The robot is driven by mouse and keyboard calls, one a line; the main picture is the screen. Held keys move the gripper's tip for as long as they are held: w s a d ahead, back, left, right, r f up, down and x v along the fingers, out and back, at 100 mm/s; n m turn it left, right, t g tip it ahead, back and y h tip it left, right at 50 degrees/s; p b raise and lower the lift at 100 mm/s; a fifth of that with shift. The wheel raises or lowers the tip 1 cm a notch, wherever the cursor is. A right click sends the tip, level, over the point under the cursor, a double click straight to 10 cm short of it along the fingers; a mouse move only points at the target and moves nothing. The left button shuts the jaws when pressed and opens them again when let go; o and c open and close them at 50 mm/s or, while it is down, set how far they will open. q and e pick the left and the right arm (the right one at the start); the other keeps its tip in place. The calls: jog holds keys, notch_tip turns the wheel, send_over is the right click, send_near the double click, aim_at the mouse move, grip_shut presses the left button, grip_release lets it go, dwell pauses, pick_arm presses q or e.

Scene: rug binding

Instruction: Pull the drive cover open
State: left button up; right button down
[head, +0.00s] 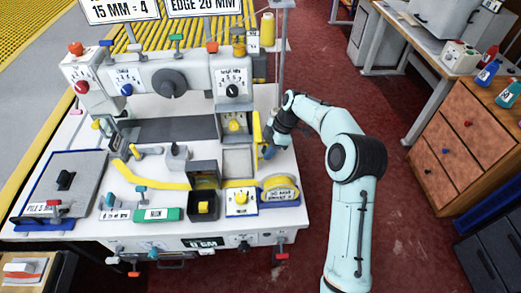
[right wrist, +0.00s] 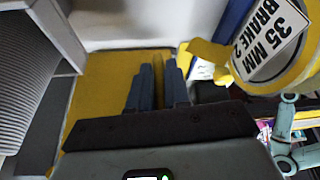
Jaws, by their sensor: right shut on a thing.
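The drive cover appears to be the yellow upright panel (head: 257,128) at the right end of the white machine. It stands out from the machine's side at an angle I cannot judge well. My right gripper (head: 268,150) is at its lower right side. In the right wrist view, the blue fingers of my right gripper (right wrist: 159,68) are shut on a narrow yellow piece between them, with a broad yellow surface (right wrist: 100,85) behind and to the left. Whether the narrow piece is the cover's handle or edge is unclear. My left gripper is not in view.
A yellow tape reel (head: 279,188), marked "35 MM BRAKE 2" in the wrist view, sits close to my right gripper. Yellow binding runs across the machine top (head: 75,225). A wooden drawer cabinet (head: 465,140) stands at the right. Red floor (head: 405,215) is clear between.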

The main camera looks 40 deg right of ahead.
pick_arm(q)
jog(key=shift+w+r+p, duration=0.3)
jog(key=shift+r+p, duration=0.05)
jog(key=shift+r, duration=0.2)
pick_arm(e)
jog(key=shift+s+d, duration=0.15)
jog(key=shift+d, duration=0.85)
jog(key=c, duration=1.2)
grip_release()
jog(key=shift+o, duration=0.2)
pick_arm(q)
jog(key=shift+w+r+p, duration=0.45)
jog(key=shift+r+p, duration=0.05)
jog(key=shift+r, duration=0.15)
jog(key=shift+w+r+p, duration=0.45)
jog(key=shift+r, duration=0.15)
pick_arm(e)
jog(key=v, duration=1.3)
jog(key=shift+r, duration=0.2)
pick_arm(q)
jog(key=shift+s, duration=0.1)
